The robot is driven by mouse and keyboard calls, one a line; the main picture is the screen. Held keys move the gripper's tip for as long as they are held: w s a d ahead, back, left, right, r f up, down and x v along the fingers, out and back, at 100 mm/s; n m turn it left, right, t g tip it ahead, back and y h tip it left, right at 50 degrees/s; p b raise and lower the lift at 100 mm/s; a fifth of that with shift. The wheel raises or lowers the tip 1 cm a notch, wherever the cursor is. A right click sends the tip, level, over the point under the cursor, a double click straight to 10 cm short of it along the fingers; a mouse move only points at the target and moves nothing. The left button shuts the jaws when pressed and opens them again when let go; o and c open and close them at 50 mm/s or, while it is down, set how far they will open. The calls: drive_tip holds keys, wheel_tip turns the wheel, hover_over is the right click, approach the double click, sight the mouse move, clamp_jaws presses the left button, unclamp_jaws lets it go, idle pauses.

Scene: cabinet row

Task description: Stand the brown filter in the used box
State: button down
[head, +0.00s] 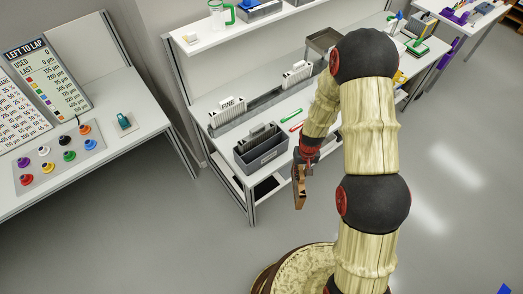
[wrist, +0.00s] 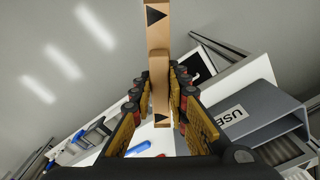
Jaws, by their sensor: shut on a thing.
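The brown filter (head: 299,188) is a thin brown panel with dark triangle marks, seen large in the wrist view (wrist: 158,35). My gripper (head: 301,165) is shut on it; in the wrist view its fingers (wrist: 157,90) close on both sides of the filter. It hangs upright in the head view, in the air past the bench's front edge, right of the used box. The used box (head: 268,157) is a dark grey bin with a white label, near the front edge of the bench. It also shows at the right of the wrist view (wrist: 245,98), with grey slats inside.
A box labelled FINE (head: 227,113) and another white filter holder (head: 296,74) stand behind on the bench (head: 205,100). A green pen (head: 291,115) and a red pen (head: 296,126) lie right of the used box. Open floor (head: 200,235) lies in front.

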drive_tip(key=shift+w+r, duration=0.15)
drive_tip(key=shift+r, duration=0.25)
